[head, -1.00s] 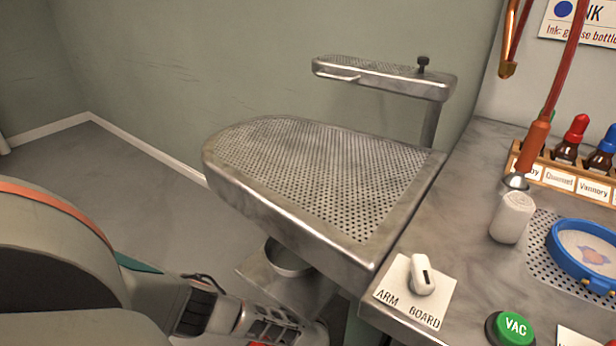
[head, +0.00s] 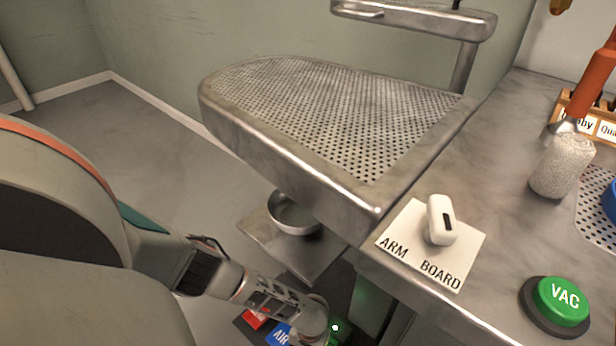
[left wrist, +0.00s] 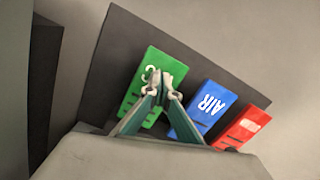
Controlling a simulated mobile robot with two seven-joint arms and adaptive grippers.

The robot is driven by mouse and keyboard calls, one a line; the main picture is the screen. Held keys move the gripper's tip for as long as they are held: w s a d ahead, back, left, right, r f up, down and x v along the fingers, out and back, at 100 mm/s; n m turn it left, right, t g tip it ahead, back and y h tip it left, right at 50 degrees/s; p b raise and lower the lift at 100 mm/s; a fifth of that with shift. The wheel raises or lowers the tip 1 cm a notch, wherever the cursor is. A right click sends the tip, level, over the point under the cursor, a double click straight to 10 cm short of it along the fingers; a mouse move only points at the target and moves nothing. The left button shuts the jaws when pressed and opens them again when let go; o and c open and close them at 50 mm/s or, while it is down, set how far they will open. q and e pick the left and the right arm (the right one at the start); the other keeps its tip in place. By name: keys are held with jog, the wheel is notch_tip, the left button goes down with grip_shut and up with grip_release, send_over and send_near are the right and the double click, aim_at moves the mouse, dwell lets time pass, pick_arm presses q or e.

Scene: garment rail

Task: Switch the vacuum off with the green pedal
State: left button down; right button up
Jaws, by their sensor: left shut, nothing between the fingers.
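The green pedal (left wrist: 150,75) is the leftmost of three pedals on a dark plate in the left wrist view, its lettering partly covered by my fingers. A sliver of it (head: 337,338) shows at the bottom of the head view, beside my arm's end. My left gripper (left wrist: 163,82) is shut and empty, its tips over the green pedal; I cannot tell whether they touch it. In the head view my arm hides most of the pedals and the gripper's fingers are not clear. My right gripper is not in view.
The blue AIR pedal (left wrist: 203,108) and red pedal (left wrist: 240,128) sit right of the green one. A green VAC button (head: 563,298) is on the worktop. A perforated board (head: 330,110) and a metal bowl (head: 293,214) on a low shelf overhang near my arm.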

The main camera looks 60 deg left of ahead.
pick_arm(q)
jog(key=shift+f, duration=0.1)
notch_tip(320, 180, down, 2)
jog(key=shift+f, duration=0.2)
jog(key=shift+w+a+r, duration=0.3)
jog(key=shift+w+a, duration=0.1)
jog(key=shift+w, duration=0.25)
jog(key=shift+w+a+r, duration=0.3)
jog(key=shift+w+a, duration=0.1)
jog(key=shift+w, duration=0.2)
jog(key=shift+w+a+r, duration=0.1)
jog(key=shift+w+r, duration=0.1)
jog(key=shift+r, duration=1.7)
jog(key=shift+w+a+r, duration=0.1)
jog(key=shift+w+r, duration=0.05)
jog(key=shift+r, duration=1.75)
